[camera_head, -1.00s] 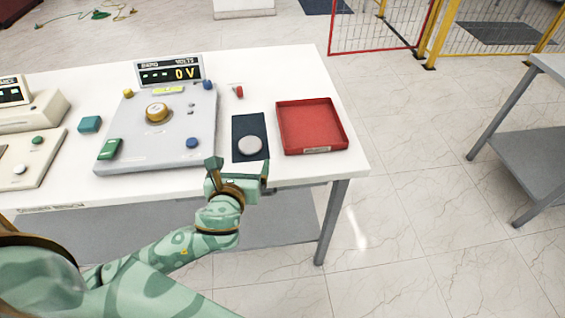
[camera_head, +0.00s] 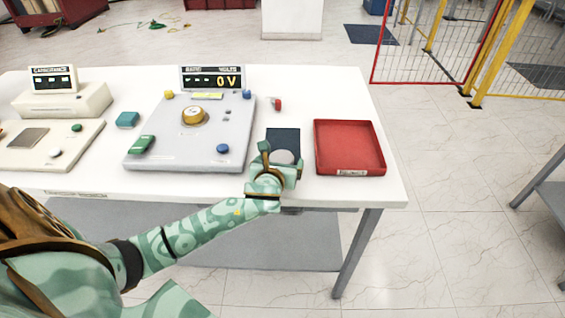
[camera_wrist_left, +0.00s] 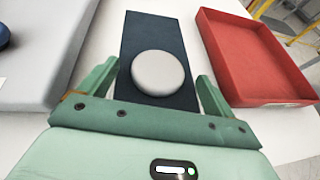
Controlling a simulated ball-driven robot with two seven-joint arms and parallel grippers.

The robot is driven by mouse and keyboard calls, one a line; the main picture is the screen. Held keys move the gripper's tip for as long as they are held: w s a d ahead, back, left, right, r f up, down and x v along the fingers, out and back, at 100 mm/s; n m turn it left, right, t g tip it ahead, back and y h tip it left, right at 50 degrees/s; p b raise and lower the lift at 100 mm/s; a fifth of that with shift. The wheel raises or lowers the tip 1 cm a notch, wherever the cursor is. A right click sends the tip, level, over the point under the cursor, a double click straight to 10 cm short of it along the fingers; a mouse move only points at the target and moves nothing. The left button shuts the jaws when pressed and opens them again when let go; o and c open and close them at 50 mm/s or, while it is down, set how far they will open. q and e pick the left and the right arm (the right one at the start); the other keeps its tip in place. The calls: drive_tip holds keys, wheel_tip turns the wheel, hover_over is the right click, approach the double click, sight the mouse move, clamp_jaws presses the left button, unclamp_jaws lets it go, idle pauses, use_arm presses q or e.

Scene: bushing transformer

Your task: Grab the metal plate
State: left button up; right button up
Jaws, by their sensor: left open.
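A round, light-grey plate (camera_head: 283,157) lies flat on a dark blue mat (camera_head: 283,136) near the front edge of the white table. My left gripper (camera_head: 284,153) is open at the near side of the plate and hides its near part in the head view. In the left wrist view the round plate (camera_wrist_left: 158,73) lies between the two open fingers (camera_wrist_left: 157,75), with a gap on each side. A square grey metal plate (camera_head: 29,138) also lies on the cream device at the left. My right gripper is not in view.
A red tray (camera_head: 350,170) stands just right of the mat, close to the right finger. A grey voltage device (camera_head: 170,147) with knobs and a "0 V" display (camera_head: 212,78) is to the left. A small red part (camera_head: 277,104) lies behind the mat.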

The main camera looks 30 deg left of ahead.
use_arm(q)
drive_tip(key=shift+x, duration=0.85)
drive_tip(key=shift+s, duration=0.1)
drive_tip(key=c, duration=1.2)
drive_tip(key=shift+o, duration=0.2)
